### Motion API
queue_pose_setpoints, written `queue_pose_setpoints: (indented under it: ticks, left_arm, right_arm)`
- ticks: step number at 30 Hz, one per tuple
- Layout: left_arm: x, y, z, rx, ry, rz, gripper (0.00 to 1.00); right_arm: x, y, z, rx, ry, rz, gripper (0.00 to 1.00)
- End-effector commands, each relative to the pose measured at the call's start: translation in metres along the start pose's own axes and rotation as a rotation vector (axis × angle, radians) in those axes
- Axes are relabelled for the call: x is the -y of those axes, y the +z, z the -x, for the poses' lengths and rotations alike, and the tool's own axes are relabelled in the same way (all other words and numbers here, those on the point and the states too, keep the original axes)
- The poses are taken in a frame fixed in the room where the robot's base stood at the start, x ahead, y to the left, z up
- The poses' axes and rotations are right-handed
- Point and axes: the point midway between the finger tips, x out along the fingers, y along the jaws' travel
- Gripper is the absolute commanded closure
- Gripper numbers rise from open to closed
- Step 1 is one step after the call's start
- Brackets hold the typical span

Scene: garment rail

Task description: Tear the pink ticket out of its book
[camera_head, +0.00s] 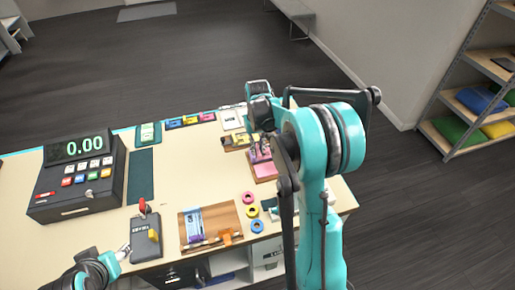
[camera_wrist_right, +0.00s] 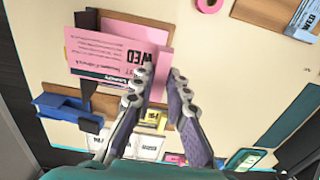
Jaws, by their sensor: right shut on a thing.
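The pink ticket (camera_wrist_right: 105,62), printed with "WED", has its right end between the fingertips of my right gripper (camera_wrist_right: 161,74), which is shut on it. The ticket lies at an angle over its book (camera_wrist_right: 132,27), which shows more pink and a brown backing. Whether its far end is still joined to the book cannot be told. In the head view the pink book (camera_head: 265,172) is partly hidden by my right gripper (camera_head: 262,142). My left gripper (camera_head: 112,257) is at the lower left, beside a dark device (camera_head: 146,238); its fingers are too small to read.
A cash register (camera_head: 77,180) stands on the left of the desk. A wooden tray (camera_head: 209,224) and coloured tape rings (camera_head: 252,211) lie in front of the book. A blue object (camera_wrist_right: 62,108) is close to the book. Shelves (camera_head: 476,105) stand at right.

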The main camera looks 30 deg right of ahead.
Motion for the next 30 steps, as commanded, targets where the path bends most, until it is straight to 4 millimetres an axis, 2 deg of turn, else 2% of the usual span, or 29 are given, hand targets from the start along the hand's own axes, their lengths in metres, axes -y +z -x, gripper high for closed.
queue_pose_setpoints:
  ticks: [18,30]
  left_arm:
    - [0.000,-0.015,0.021,0.000,0.000,0.000,0.54]
    - [0.000,-0.015,0.021,0.000,0.000,0.000,0.54]
  right_arm:
    - [0.000,0.000,0.040,0.000,0.000,0.000,1.00]
    - [0.001,0.001,0.038,0.000,0.000,-0.025,1.00]
